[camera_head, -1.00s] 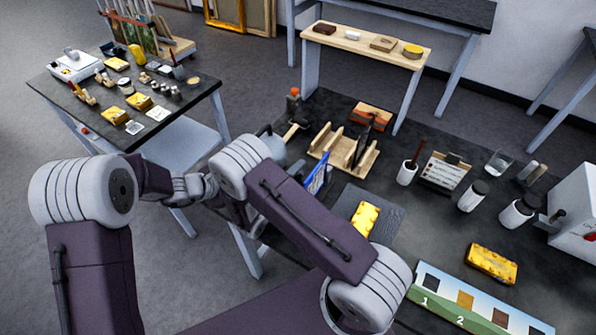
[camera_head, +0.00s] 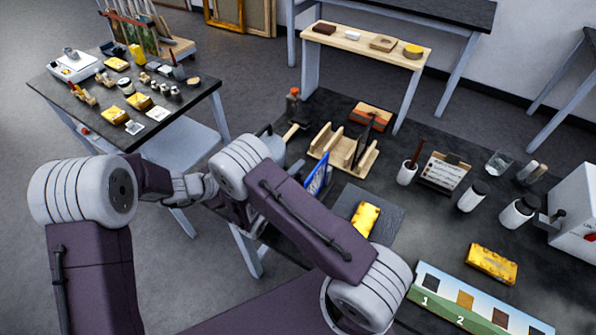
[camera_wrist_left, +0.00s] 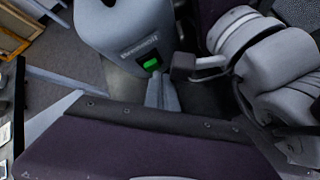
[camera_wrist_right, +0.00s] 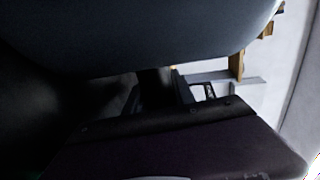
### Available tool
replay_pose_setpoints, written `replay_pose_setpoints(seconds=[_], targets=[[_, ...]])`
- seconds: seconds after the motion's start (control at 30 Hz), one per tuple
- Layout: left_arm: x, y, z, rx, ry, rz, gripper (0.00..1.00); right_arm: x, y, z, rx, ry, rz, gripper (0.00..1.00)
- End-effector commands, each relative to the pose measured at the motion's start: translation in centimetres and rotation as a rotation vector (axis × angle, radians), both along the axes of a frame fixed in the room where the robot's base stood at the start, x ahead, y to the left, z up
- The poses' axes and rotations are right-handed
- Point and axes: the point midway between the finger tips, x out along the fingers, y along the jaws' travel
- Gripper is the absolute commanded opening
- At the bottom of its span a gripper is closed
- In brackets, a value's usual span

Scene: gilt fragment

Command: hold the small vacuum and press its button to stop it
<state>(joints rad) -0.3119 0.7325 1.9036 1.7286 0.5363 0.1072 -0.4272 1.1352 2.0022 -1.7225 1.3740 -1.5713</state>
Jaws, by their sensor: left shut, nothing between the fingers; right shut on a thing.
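The small vacuum (camera_wrist_left: 120,30) is a grey-blue rounded body in the left wrist view, with dark lettering and a lit green button (camera_wrist_left: 152,63) near its lower edge. My left gripper (camera_wrist_left: 160,80) is shut and empty; its fingertips are right by the button, and I cannot tell whether they touch it. In the right wrist view the vacuum (camera_wrist_right: 150,35) fills the top as a dark body. My right gripper (camera_wrist_right: 155,85) is shut on it; the exact grasp is dark and partly hidden. In the head view my arms hide much of the grippers.
The dark worktable holds a wooden rack (camera_head: 343,155), a yellow block on a grey mat (camera_head: 385,210), another yellow block (camera_head: 491,264) and a numbered colour strip (camera_head: 440,300). A crowded side table (camera_head: 110,140) stands at the left. Open floor lies between.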

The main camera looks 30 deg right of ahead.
Motion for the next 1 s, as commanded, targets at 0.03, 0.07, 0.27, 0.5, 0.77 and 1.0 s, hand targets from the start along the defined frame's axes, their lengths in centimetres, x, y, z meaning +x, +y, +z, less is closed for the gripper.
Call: replay_pose_setpoints(seconds=[0.03, 0.07, 0.27, 0.5, 0.77, 1.0], targets=[[-0.1, 0.1, 0.0, 0.0, 0.001, 0.001, 0.0, 0.0, 0.0, 0.0, 0.0, 0.0, 0.001, 0.0], [-0.1, 0.2, 0.0, 0.0, 0.001, 0.001, 0.0, 0.0, 0.0, 0.0, 0.0, 0.0, 0.001, 0.0], [-0.2, 0.3, 0.0, 0.001, 0.001, 0.001, 0.0, 0.0, 0.0, 0.0, 0.001, -0.001, 0.001, 0.0], [-1.6, 2.7, 0.0, 0.001, 0.002, 0.004, 0.0, 0.0, 0.0, 0.0, 0.001, -0.001, 0.0, 0.0], [-3.1, 5.0, 0.0, 0.0, 0.001, 0.002, 0.0, 0.0, 0.0, 0.0, 0.001, -0.001, 0.0, 0.0], [-3.2, 5.2, 0.0, 0.001, 0.0, 0.0, 0.0, 0.0, 0.0, 0.0, 0.001, -0.001, 0.0, 0.0]])
